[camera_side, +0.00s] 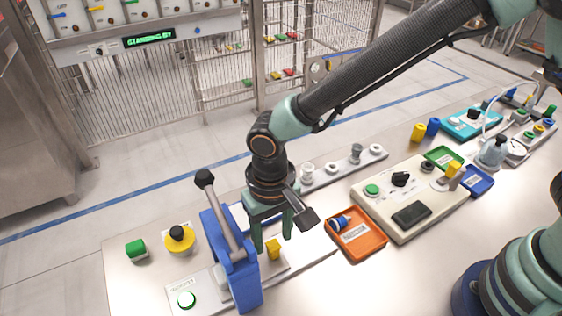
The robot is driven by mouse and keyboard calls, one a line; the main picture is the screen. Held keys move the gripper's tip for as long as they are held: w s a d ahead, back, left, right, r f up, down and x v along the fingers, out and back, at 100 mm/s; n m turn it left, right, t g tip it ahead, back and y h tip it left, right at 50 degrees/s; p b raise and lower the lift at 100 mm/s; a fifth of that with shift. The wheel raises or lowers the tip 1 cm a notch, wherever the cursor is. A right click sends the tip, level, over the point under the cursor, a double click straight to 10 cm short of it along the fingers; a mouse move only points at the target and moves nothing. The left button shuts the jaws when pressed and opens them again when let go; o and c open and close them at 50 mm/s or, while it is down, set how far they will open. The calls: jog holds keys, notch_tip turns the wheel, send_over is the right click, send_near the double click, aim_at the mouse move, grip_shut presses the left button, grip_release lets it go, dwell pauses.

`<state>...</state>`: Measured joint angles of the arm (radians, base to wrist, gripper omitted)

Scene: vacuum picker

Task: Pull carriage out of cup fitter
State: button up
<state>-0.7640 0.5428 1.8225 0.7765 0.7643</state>
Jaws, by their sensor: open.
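The cup fitter (247,286) is a blue upright press with a grey lever ending in a black knob, at the front left of the table. To its right is a pale carriage (277,266) with a small yellow block (273,249) standing up from it. How far the carriage sits inside the fitter is hidden behind the blue body. My gripper (273,238) points down with its green fingers apart. The fingers are around or just above the yellow block; I cannot tell whether either touches it.
An orange tray (375,246) with a blue part lies right of the carriage. A control box (383,216) stands beyond it. A rail with several fittings (333,168) runs behind my gripper.

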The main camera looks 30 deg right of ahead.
aim_at(273, 246)
jog(key=shift+f, duration=1.75)
grip_shut()
